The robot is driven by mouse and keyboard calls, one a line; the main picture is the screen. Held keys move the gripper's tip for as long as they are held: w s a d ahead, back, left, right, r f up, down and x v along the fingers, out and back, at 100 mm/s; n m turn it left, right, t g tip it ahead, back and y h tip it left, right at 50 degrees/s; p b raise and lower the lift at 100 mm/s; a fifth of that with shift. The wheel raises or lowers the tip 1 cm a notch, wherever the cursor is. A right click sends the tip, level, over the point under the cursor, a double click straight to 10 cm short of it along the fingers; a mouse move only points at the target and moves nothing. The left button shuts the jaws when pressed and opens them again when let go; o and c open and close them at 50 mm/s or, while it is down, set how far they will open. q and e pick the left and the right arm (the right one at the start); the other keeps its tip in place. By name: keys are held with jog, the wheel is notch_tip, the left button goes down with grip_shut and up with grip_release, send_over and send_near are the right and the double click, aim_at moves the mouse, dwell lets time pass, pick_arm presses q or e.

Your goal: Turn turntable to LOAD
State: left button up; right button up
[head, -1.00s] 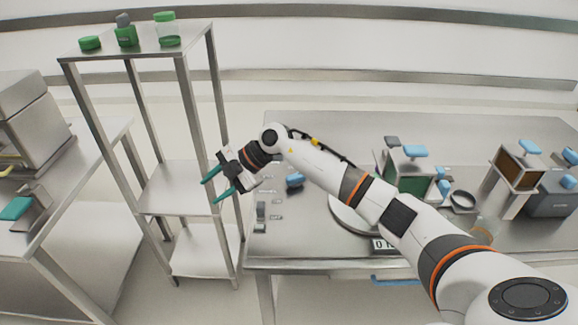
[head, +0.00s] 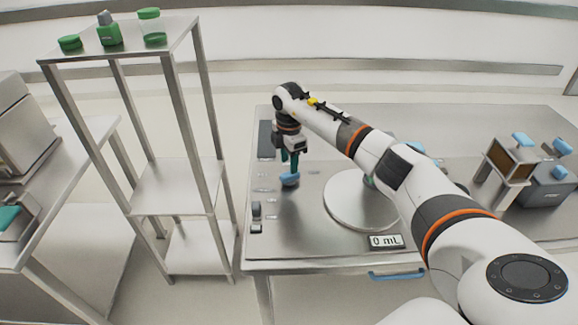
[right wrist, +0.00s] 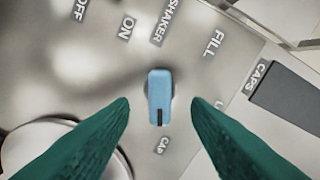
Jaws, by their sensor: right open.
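A blue knob (head: 290,180) stands on the steel table, left of the round turntable plate (head: 340,207). In the right wrist view the knob (right wrist: 159,88) is upright in the picture, and its black mark points down toward the CAP label (right wrist: 162,145). The FILL label (right wrist: 213,43) is at its upper right; a partly hidden label starting with L is at its right. My right gripper (head: 289,163) points down over the knob. Its green fingers (right wrist: 160,107) are open, one on each side of the knob, without visible contact. My left gripper is out of view.
Labels OFF, ON and SHAKER (right wrist: 165,27) lie beyond the knob. A dark pad (right wrist: 285,97) is beside the CAPS label. A 0 mL display (head: 385,241) is at the table's front. A steel shelf (head: 175,185) with green-capped containers stands left of the table.

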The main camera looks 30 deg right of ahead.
aim_at(289, 173)
jog(key=shift+f, duration=1.9)
grip_shut()
jog(key=shift+n, duration=0.3)
jog(key=n+b, duration=0.1)
jog(key=n, duration=0.4)
jog(key=shift+n, duration=0.3)
jog(key=n+b, duration=0.2)
jog(key=n, duration=0.4)
jog(key=shift+r+n, duration=0.1)
jog(key=shift+n, duration=0.3)
